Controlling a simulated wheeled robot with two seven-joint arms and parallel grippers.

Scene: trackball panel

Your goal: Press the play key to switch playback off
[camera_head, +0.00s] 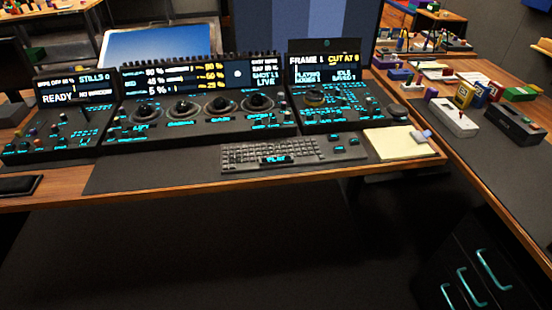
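The play key (276,160) is a dark key with glowing cyan lettering that reads PLAY. It sits at the lower middle of a grey keyboard (240,154) in front of the trackball panel (195,133). The panel has several trackballs with cyan labels. The right display (323,69) reads FRAME 1, CUT AT 6, PLAYING and IDLE. Neither of my grippers shows in the head view. Nothing covers the play key.
A notepad (396,142) lies right of the keyboard, near the desk's front edge. A dark flat item (19,186) lies at the desk's left front. A side table at right holds boxes, including a white one (453,119). Drawers (478,272) stand below at right.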

